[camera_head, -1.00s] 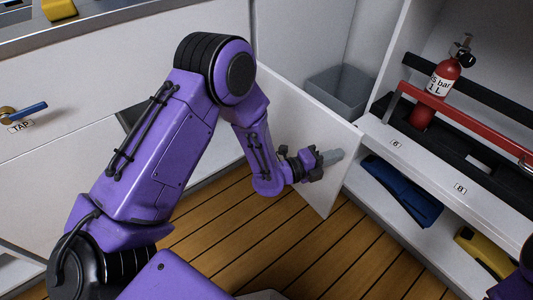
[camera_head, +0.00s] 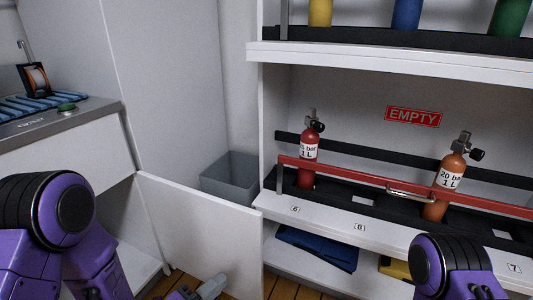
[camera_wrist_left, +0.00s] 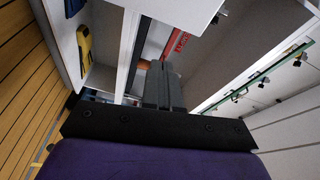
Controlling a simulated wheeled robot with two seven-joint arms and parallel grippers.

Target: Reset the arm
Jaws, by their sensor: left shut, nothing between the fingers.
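My left arm, purple with black joints, comes in at the lower left of the head view. My left gripper (camera_head: 211,287) shows at the bottom edge, with its grey fingers shut and empty, in front of the open white cabinet door (camera_head: 220,238). Its shut fingers also show in the left wrist view (camera_wrist_left: 162,86), pointing toward the shelving with nothing held. My right arm's purple and black joint shows at the lower right of the head view; its gripper is out of the picture.
A red cylinder (camera_head: 309,155) and an orange cylinder (camera_head: 453,178) stand in the shelf rack behind a red bar (camera_head: 350,173). A grey bin (camera_head: 231,177) sits behind the door. Blue cloth (camera_head: 317,247) lies on the lower shelf. Wooden floor shows below.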

